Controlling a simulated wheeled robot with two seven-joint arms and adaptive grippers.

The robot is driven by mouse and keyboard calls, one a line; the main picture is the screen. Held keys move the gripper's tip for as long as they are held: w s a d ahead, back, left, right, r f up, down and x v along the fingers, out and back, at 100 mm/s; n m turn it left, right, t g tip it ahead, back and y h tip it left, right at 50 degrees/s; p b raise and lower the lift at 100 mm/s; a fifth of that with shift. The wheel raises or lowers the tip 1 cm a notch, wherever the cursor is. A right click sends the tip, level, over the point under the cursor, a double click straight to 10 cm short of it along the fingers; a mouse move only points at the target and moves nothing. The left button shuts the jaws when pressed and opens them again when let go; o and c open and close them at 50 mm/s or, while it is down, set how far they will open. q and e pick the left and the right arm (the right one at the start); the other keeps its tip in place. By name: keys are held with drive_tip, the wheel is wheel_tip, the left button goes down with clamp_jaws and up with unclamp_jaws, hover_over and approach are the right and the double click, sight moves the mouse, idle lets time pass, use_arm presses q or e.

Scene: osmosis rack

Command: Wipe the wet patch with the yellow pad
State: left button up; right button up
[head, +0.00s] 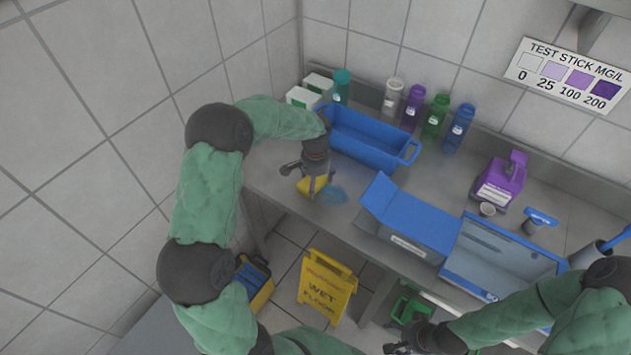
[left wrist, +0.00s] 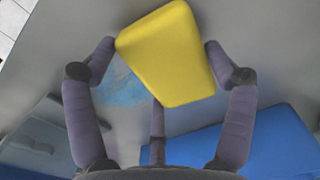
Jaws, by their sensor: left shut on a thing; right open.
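The yellow pad (head: 313,186) is at the left part of the steel counter in the head view. It also shows in the left wrist view (left wrist: 168,55). My left gripper (head: 309,176) is shut on the pad, with a finger on each side of it. The wet patch (head: 333,195) is a bluish smear on the counter, just right of the pad in the head view. In the left wrist view the patch (left wrist: 122,85) shows beside and partly behind the pad. Whether the pad touches the counter I cannot tell. My right gripper (head: 402,347) is open at the bottom edge, low before the counter.
A blue tub (head: 365,139) stands behind the pad, with several bottles along the wall. An open blue box (head: 420,215) lies to the right of the patch. A purple jug (head: 500,181) stands further right. A yellow wet-floor sign (head: 326,287) stands below the counter.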

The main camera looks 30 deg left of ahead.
use_arm(q)
drive_tip(key=shift+f, duration=0.35)
drive_tip(key=shift+d, duration=0.1)
